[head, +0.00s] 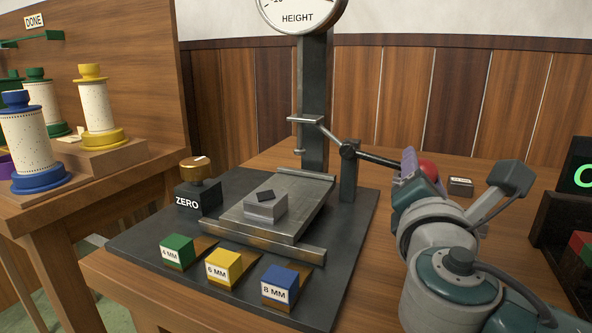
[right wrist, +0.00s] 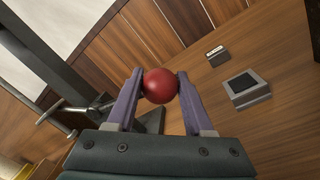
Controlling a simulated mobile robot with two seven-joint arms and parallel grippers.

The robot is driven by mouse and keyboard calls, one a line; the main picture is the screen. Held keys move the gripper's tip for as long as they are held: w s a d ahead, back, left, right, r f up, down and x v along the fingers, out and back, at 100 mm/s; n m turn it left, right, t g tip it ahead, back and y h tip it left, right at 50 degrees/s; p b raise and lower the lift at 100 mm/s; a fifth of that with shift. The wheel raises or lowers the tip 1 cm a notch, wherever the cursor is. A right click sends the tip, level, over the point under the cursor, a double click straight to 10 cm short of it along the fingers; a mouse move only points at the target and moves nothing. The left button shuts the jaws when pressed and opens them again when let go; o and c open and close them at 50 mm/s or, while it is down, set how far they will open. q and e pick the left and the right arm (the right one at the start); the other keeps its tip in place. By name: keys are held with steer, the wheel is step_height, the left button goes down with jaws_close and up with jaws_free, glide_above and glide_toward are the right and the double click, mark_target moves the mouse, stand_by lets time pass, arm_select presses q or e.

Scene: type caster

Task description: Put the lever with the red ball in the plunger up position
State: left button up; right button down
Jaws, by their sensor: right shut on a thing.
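The lever (head: 376,157) is a dark rod on a pivot post beside the height gauge's column. Its far arm rises to the left toward the plunger (head: 304,120), and its near arm slopes slightly down to the right to the red ball (head: 429,170). The plunger's tip hangs above the metal stage, apart from the small block (head: 265,206) there. My right gripper (head: 418,168) is shut on the red ball, partly hiding it in the head view. In the right wrist view, the ball (right wrist: 160,86) sits between both purple fingers. My left gripper is not in view.
Green (head: 177,252), yellow (head: 225,267) and blue (head: 280,284) gauge blocks stand at the base plate's front. A ZERO block (head: 198,196) with a brass knob is at left. A dark box (head: 560,215) stands at right. Spools stand on the left bench.

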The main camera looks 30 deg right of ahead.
steer(key=shift+f, duration=0.4)
steer(key=c, duration=0.5)
jaws_free()
steer(key=shift+o, duration=1)
steer(key=shift+w+r, duration=0.1)
steer(key=v, duration=1)
steer(key=shift+r, duration=0.1)
